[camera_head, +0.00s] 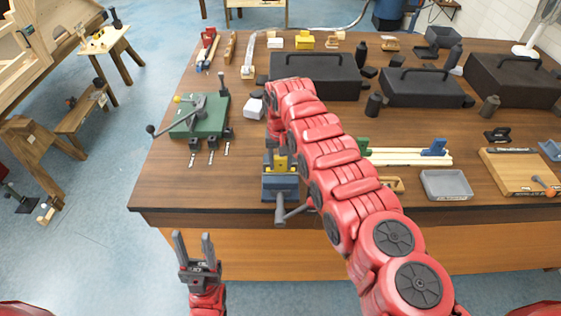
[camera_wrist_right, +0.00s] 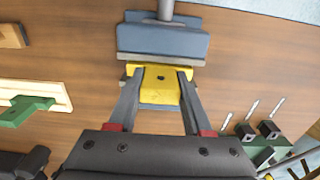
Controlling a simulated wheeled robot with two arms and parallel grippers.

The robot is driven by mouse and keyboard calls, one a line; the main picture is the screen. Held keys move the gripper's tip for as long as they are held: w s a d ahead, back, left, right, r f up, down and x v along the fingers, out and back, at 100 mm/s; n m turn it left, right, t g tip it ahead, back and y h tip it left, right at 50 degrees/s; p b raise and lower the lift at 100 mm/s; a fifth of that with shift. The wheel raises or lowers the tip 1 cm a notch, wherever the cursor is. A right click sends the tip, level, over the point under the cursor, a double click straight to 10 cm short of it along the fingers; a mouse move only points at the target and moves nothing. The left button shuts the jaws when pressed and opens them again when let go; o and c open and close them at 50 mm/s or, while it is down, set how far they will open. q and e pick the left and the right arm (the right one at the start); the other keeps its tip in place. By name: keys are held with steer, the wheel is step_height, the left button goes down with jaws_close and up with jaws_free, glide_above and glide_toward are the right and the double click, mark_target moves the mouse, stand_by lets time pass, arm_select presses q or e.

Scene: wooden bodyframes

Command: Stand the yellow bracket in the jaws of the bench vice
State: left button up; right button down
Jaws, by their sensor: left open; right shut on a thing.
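The yellow bracket (camera_wrist_right: 160,82) is between the fingers of my right gripper (camera_wrist_right: 158,78), which is shut on it. In the head view, the bracket (camera_head: 281,163) shows at the top of the blue bench vice (camera_head: 280,186), at the table's front edge. The vice (camera_wrist_right: 163,38) is just beyond the bracket in the right wrist view. I cannot tell whether the bracket's lower part is between the jaws. My right arm hides most of that gripper in the head view. My left gripper (camera_head: 193,238) is open and empty, in front of the table.
A green fixture with a lever (camera_head: 200,117) stands left of the vice, and a small white block (camera_head: 257,107) behind it. Black toolboxes (camera_head: 314,77) fill the back. A grey tray (camera_head: 446,185) and a wooden board (camera_head: 520,171) lie at the right. The table's front left is clear.

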steer(key=shift+f, duration=0.2)
steer(key=shift+c, duration=1.6)
jaws_free()
steer(key=shift+r, duration=0.1)
